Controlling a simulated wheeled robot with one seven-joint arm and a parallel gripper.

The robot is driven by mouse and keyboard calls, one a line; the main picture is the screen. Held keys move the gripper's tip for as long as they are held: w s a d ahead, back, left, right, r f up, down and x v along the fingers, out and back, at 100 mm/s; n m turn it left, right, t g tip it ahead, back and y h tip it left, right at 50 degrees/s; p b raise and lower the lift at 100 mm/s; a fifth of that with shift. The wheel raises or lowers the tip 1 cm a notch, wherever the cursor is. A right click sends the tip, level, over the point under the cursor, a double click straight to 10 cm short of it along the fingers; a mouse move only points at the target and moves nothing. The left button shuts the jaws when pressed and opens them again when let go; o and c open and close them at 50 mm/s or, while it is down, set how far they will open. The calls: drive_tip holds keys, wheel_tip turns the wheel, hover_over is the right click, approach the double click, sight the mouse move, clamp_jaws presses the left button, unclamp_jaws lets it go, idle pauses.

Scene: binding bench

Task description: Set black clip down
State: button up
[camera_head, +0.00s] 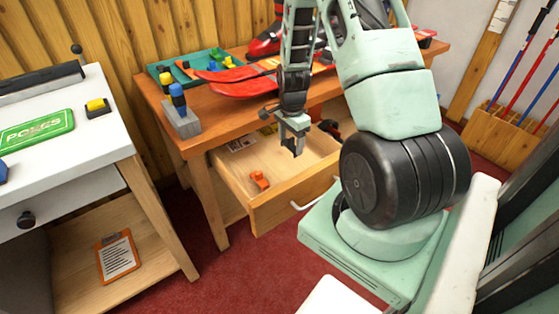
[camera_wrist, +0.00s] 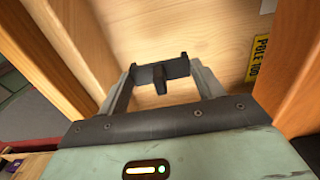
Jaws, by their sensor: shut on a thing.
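My gripper (camera_head: 293,124) hangs over the open wooden drawer (camera_head: 285,205) of the brown workbench. It is shut on a small black clip (camera_head: 297,146), which points down from between the fingertips. In the wrist view, my gripper (camera_wrist: 160,72) also shows the black clip (camera_wrist: 160,84) between its fingers, above the pale wooden drawer floor (camera_wrist: 155,28). The clip appears to be clear of the floor, but its exact height is hard to tell.
An orange clip (camera_head: 260,180) lies near the drawer's front. A yellow label (camera_wrist: 262,55) is at one side in the wrist view. The drawer's middle looks clear.

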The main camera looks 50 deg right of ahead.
drive_tip(key=shift+f+b, duration=0.5)
drive_tip(key=shift+f, duration=3.05)
drive_tip(key=shift+f, duration=0.15)
drive_tip(key=o, duration=1)
